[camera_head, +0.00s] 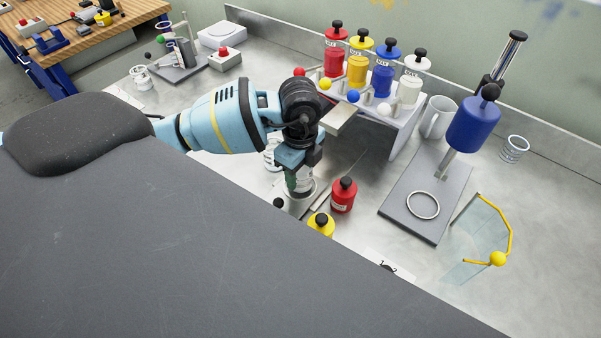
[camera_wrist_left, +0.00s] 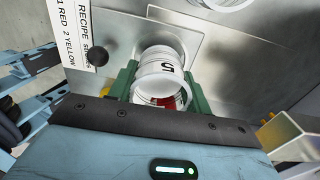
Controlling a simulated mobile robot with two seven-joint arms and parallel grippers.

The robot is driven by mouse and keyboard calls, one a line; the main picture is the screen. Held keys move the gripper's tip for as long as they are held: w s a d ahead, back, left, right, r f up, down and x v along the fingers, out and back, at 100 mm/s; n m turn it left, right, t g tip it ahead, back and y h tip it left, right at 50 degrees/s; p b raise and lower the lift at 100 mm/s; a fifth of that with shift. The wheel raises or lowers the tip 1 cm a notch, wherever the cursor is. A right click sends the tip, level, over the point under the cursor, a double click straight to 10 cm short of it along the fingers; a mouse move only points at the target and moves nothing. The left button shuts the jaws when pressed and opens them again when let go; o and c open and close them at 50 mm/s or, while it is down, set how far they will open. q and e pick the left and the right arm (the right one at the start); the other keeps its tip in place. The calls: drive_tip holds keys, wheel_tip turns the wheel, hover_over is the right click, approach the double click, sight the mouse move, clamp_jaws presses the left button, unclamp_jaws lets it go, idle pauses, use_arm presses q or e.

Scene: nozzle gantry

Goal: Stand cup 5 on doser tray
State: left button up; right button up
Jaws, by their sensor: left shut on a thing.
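Cup 5 (camera_wrist_left: 160,88), a clear cup with a white rim and a black "5", is between the green fingers of my left gripper (camera_wrist_left: 162,95), which is shut on it. Something red shows low in the cup. In the head view, my left gripper (camera_head: 300,180) points down, with the cup (camera_head: 303,186) mostly hidden by it. Below is a metal plate (camera_head: 298,205), which also shows in the left wrist view (camera_wrist_left: 185,18); I cannot tell for sure whether it is the doser tray, or whether the cup touches it. My right gripper is not in view.
A red bottle (camera_head: 343,195) and a yellow bottle (camera_head: 321,224) stand close by. A rack (camera_head: 405,125) holds red, yellow, blue and white bottles. To the right are a stand with a ring (camera_head: 423,205), a clear shield (camera_head: 482,235), a mug (camera_head: 437,117) and another cup (camera_head: 514,149).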

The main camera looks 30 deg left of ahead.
use_arm(q)
drive_tip(key=shift+f, duration=0.65)
drive_tip(key=shift+f, duration=0.2)
drive_tip(key=o, duration=1)
drive_tip(key=shift+o, duration=0.2)
drive_tip(key=shift+r, duration=0.15)
wheel_tip(320, 180, up, 12)
drive_tip(key=shift+p, duration=0.4)
